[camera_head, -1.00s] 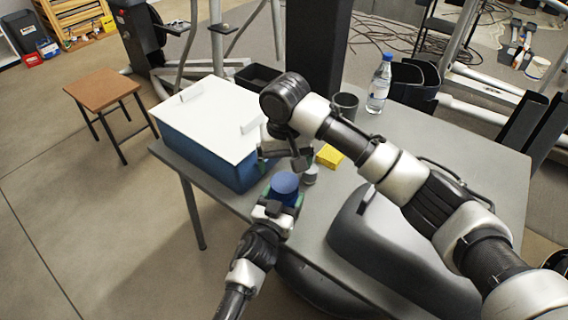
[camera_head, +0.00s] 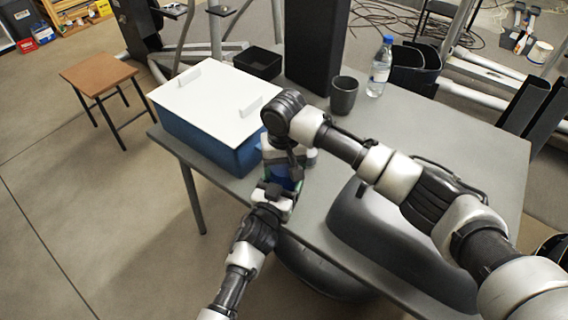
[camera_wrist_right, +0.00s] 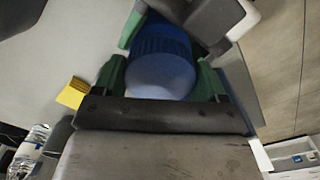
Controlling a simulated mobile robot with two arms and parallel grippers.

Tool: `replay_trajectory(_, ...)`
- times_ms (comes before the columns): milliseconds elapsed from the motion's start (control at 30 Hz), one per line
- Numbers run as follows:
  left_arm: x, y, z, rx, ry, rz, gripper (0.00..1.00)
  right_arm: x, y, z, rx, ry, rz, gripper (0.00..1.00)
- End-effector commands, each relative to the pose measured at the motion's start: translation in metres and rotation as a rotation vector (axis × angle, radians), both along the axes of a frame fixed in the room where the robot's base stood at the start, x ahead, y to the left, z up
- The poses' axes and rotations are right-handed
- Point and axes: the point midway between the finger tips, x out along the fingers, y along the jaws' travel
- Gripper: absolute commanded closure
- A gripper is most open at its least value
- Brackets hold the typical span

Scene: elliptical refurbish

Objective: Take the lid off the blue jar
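The blue jar (camera_head: 284,178) is upright at the table's front edge, between the fingers of my left gripper (camera_head: 281,187). My left gripper is shut on its body. My right gripper (camera_head: 284,165) is right above the jar, pointing down, and hides most of it in the head view. In the right wrist view the jar's rounded blue lid (camera_wrist_right: 160,76) lies between the green-padded fingers of my right gripper (camera_wrist_right: 160,82). Those fingers are close on both sides of the lid; I cannot tell whether they press on it. The left gripper's green pads show beyond the jar.
A blue box (camera_head: 196,139) with a white lid (camera_head: 215,92) stands on the table (camera_head: 440,130) to the left. A dark cup (camera_head: 344,95), a water bottle (camera_head: 380,68) and a black tray (camera_head: 257,62) stand farther back. A yellow block (camera_wrist_right: 72,93) lies near the jar.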

Motion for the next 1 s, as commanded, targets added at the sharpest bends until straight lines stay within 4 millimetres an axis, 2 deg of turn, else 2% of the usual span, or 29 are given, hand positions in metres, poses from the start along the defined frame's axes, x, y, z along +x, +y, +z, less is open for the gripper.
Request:
replay_trajectory(33,0.0002,0.0005,-0.0003,0.000,0.001,0.001,0.92,0.0002,-0.0004,0.0000,-0.001,0.000,-0.001,0.38)
replay_trajectory(167,0.0002,0.0006,-0.0003,0.000,0.001,0.001,0.92,0.0002,-0.0005,0.0001,-0.001,0.000,-0.001,0.57)
replay_trajectory(267,0.0002,0.0006,-0.0003,0.000,0.001,0.001,0.92,0.0002,-0.0006,0.0001,-0.001,0.000,0.025,0.57)
replay_trajectory(500,0.0002,0.0007,-0.0003,0.000,0.001,0.002,0.92,0.0003,-0.0008,0.0003,-0.002,0.000,0.259,0.57)
replay_trajectory(800,0.0002,0.0009,-0.0003,0.000,0.001,0.002,0.92,0.0006,-0.0010,0.0004,-0.002,0.000,0.288,0.57)
replay_trajectory(833,0.0002,0.0009,-0.0003,0.000,0.001,0.002,0.92,0.0006,-0.0010,0.0004,-0.002,0.000,0.288,0.27)
replay_trajectory(1000,0.0002,0.0008,-0.0003,0.000,0.001,0.002,0.92,0.0004,-0.0008,0.0004,-0.002,-0.001,0.287,0.03)
